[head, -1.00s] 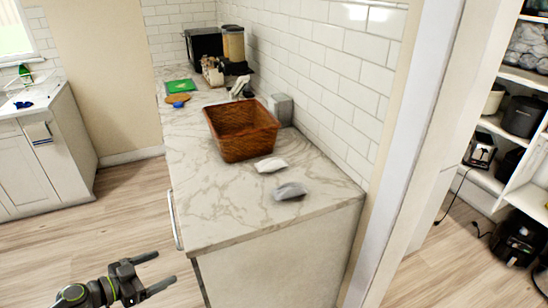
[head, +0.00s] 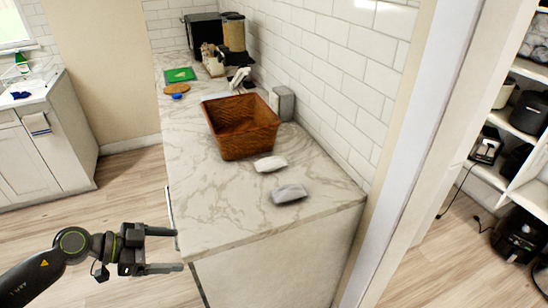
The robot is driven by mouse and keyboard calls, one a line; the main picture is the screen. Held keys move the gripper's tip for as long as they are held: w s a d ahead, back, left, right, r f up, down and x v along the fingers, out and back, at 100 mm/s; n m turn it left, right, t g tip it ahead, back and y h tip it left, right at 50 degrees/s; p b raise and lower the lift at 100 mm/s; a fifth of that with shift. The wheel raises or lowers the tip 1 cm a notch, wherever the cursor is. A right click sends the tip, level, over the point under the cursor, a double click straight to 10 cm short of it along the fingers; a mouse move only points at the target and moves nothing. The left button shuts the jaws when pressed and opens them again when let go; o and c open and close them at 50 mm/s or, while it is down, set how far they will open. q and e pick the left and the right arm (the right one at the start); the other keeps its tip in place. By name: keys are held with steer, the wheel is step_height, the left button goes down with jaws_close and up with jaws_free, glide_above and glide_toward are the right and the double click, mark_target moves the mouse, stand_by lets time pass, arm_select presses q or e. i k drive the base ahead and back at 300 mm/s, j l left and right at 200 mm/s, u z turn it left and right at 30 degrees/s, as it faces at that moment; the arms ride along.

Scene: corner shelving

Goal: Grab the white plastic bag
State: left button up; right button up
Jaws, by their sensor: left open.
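A small white plastic bag (head: 270,164) lies on the marble counter (head: 225,214), just in front of a brown wicker basket. A similar greyer bag (head: 290,193) lies nearer the counter's front end, to the right of the white one. My left gripper (head: 178,249) is open and empty. It is off the counter's left front corner, with its fingers pointing right, apart from both bags. My right gripper is not in view.
The wicker basket (head: 242,126) stands behind the bags, with a grey box (head: 283,103) beside it near the tiled wall. A green board (head: 180,74) and containers are farther back. The counter's left front part is clear. A door frame (head: 416,150) stands on the right.

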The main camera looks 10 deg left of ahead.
mark_target(265, 164)
steer(key=i, duration=1.25)
